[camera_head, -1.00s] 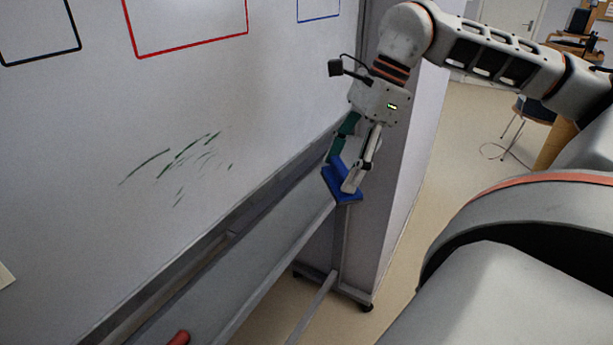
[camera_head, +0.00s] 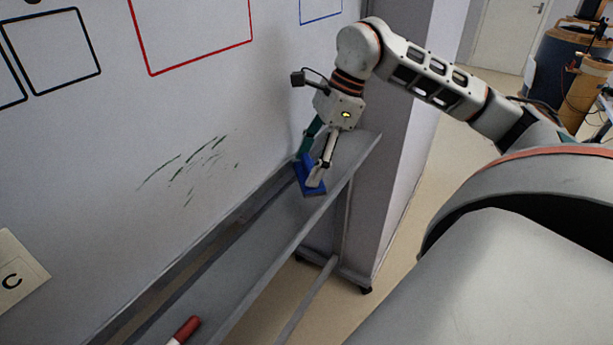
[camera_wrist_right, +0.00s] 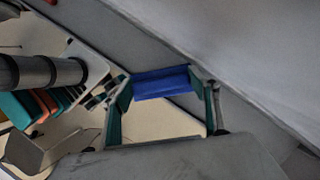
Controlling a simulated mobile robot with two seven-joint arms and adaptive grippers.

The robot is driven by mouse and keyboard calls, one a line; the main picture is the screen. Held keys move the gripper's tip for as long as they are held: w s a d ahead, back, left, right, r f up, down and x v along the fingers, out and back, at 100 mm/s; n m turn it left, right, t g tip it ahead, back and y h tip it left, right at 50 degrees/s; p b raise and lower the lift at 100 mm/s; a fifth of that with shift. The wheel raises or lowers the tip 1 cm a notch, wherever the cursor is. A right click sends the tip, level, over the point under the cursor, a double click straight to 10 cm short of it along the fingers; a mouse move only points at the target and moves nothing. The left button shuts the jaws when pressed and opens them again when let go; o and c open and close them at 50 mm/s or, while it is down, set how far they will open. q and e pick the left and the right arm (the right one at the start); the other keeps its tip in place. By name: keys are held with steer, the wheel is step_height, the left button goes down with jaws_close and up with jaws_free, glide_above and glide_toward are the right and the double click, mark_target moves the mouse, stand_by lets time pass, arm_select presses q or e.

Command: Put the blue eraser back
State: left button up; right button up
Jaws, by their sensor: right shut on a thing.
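The blue eraser (camera_head: 302,172) is held in my right gripper (camera_head: 312,168), over the right part of the grey tray (camera_head: 240,262) below the whiteboard. In the right wrist view the blue eraser (camera_wrist_right: 161,83) lies between the two green-sided fingers of my right gripper (camera_wrist_right: 163,98). The gripper is shut on it. The eraser is at or just above the tray surface; I cannot tell whether it touches. My left gripper is not in view.
The whiteboard (camera_head: 120,130) has dark green pen strokes (camera_head: 195,160) and drawn frames in black, red and blue. A red-capped marker (camera_head: 186,330) lies at the tray's near end. A white card with a C (camera_head: 18,272) is at the left. The tray's middle is clear.

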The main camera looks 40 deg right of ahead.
mark_target(306, 177)
steer(key=shift+f, duration=0.5)
step_height(306, 177, down, 3)
steer(key=shift+r, duration=0.2)
steer(key=shift+w+a+f, duration=0.15)
steer(key=shift+w+f, duration=0.25)
steer(key=shift+f, duration=0.05)
steer(key=shift+f, duration=0.1)
steer(key=shift+f, duration=0.35)
steer(key=shift+f, duration=0.1)
steer(key=o, duration=1.3)
steer(key=shift+c, duration=0.2)
